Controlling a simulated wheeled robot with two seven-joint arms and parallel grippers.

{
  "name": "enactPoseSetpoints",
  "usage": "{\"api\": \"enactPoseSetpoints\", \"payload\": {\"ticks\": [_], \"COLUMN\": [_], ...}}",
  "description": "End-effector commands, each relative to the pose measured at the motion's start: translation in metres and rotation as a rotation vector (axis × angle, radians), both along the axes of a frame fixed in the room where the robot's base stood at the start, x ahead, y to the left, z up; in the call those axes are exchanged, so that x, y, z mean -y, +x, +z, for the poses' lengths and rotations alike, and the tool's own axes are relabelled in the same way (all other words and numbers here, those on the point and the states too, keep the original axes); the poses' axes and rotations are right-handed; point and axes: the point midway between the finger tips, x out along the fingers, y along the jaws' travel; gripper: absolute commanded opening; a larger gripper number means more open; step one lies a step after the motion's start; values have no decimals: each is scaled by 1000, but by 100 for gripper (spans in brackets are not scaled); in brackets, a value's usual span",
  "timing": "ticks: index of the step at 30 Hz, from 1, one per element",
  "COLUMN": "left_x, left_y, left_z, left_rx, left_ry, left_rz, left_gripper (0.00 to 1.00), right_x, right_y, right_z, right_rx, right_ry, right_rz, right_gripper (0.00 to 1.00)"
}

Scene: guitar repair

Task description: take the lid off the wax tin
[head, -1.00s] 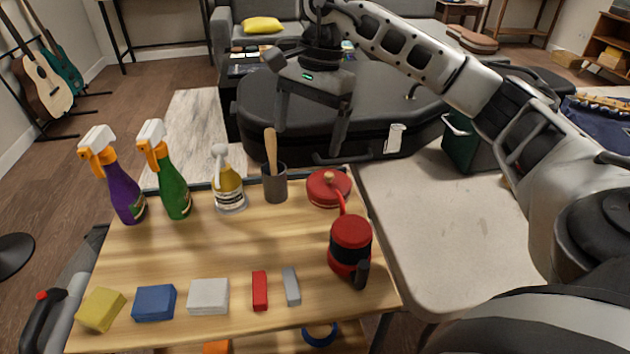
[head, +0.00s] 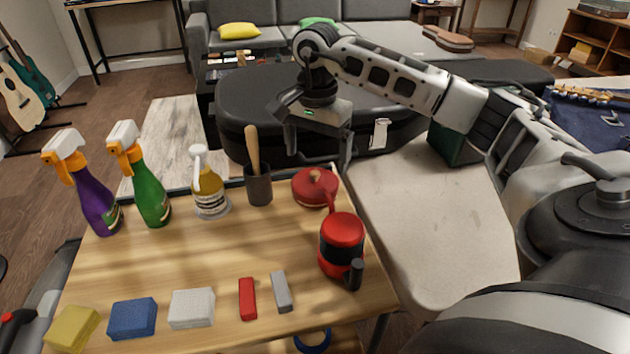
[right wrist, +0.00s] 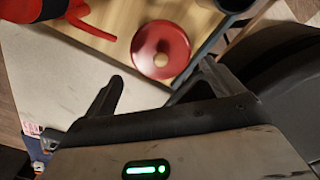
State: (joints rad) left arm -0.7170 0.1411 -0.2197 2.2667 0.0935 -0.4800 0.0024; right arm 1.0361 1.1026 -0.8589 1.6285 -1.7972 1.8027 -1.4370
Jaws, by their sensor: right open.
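The wax tin (head: 315,187) is round and red, with its lid on and a light wooden knob on top. It stands at the back right corner of the wooden table. The right wrist view shows its lid (right wrist: 161,49) from above, with the knob near the middle. My right gripper (head: 318,151) is open and empty, just behind and above the tin, its fingers pointing down. In the right wrist view the gripper (right wrist: 160,82) has its fingers spread below the lid in the picture, apart from it. My left gripper is not in view.
A red pot (head: 342,245) with spout and black handle stands in front of the tin. A dark cup (head: 258,188) with a wooden handle and several bottles stand left of it. Coloured blocks line the front. A pale bench (head: 435,225) lies to the right.

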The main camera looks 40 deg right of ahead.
Motion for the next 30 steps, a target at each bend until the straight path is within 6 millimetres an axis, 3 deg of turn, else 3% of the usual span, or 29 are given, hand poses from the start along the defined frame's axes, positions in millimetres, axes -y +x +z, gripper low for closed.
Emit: {"api": "enactPoseSetpoints", "payload": {"ticks": [7,17,26,27,30], "left_x": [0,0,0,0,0], "left_y": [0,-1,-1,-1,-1], "left_z": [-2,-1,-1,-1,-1], "left_rx": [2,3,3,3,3], "left_ry": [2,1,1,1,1], "left_rz": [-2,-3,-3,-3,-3], "left_gripper": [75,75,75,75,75], "right_x": [-3,-3,-3,-3,-3], "right_y": [0,1,0,0,0], "right_z": [-37,-43,-44,-44,-45], "right_rx": [-3,-1,-3,-3,-5], "right_ry": [0,1,1,1,1], "right_rz": [0,1,1,1,1], "right_gripper": [92,89,6,0,0]}}
